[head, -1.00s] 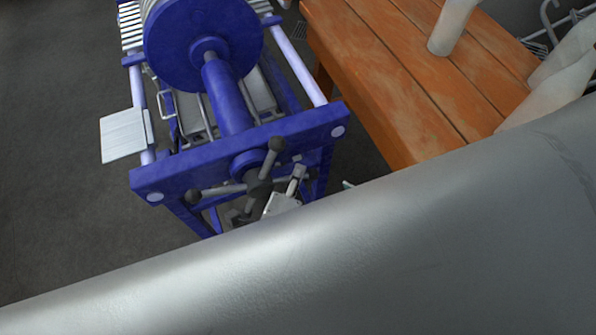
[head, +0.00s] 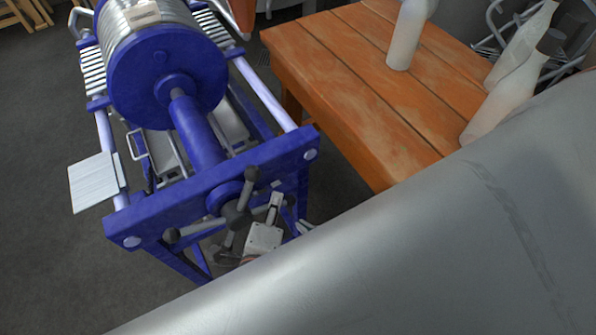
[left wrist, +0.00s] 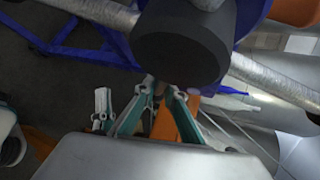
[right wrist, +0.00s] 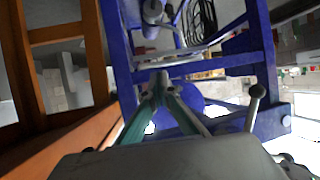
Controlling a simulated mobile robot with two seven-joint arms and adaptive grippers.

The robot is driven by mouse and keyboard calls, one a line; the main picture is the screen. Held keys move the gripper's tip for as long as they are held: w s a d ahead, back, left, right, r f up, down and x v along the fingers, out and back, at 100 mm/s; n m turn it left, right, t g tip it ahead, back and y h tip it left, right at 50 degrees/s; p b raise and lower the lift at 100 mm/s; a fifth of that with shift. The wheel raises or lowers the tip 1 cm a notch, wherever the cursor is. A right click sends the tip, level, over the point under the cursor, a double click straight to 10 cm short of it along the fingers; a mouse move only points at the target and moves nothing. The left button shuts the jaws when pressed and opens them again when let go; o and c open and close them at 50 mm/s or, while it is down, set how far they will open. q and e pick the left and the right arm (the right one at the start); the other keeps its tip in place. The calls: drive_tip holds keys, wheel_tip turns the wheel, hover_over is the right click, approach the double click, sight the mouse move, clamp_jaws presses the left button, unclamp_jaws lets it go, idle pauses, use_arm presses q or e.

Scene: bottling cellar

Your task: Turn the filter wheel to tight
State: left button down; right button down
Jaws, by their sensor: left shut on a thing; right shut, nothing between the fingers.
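The filter wheel (head: 237,213) is a dark hub with metal spokes and black knobs, on the end beam of the blue filter press. One knob points up and one points left. In the left wrist view a large dark round part of the wheel (left wrist: 180,45) fills the top middle. My left gripper (left wrist: 163,88) is shut on the wheel just below it; the exact contact is partly hidden. My right gripper (right wrist: 160,80) is shut and empty, before the blue frame. A wheel spoke with a knob (right wrist: 255,100) shows to its right, apart from it.
An orange wooden table (head: 350,95) with pale bottles (head: 408,35) stands right of the press. A pale flat plate (head: 95,182) sticks out at the press's left. My silver arm covers the lower right.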

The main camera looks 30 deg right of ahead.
drive_tip(key=s+r+m+t+h, duration=0.5)
drive_tip(key=s+r+m+t, duration=0.45)
drive_tip(key=r, duration=0.55)
drive_tip(key=w+a+f+g, duration=0.1)
drive_tip(key=w, duration=0.8)
drive_tip(key=shift+w+g, duration=0.3)
drive_tip(key=shift+g, duration=0.05)
drive_tip(key=shift+a+f, duration=0.1)
drive_tip(key=shift+f, duration=0.05)
